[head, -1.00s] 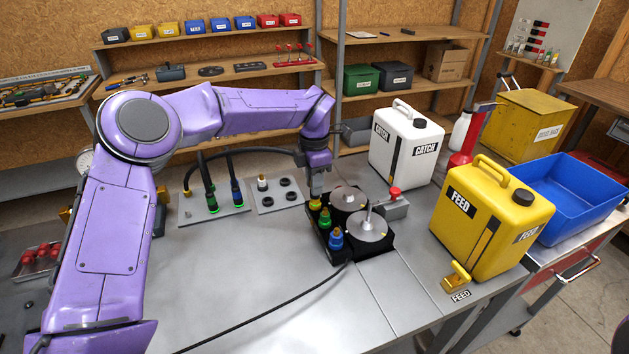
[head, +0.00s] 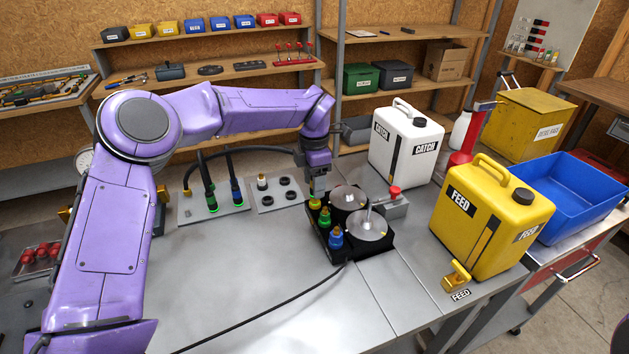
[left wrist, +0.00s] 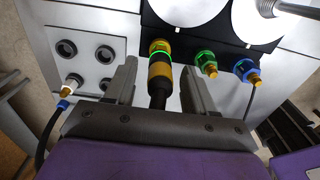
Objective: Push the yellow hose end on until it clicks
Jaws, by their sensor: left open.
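The yellow hose end (left wrist: 160,72) lines up with the yellow port (left wrist: 160,47) on the black pump block (head: 375,249). A bright green ring shows where the two meet, and no gap is visible there. A black hose runs back from the hose end toward my wrist. My left gripper (left wrist: 160,88) is open, with one finger on each side of the hose end and clear space at both sides. In the head view the left gripper (head: 318,188) is above the yellow port (head: 315,204). My right gripper is not in view.
Green (head: 325,218) and blue (head: 336,238) ports sit beside the yellow one. Two hoses stand on a plate (head: 225,214), left of a plate with black rings (head: 277,203). The white CATCH (head: 406,150) and yellow FEED (head: 490,220) cans stand right.

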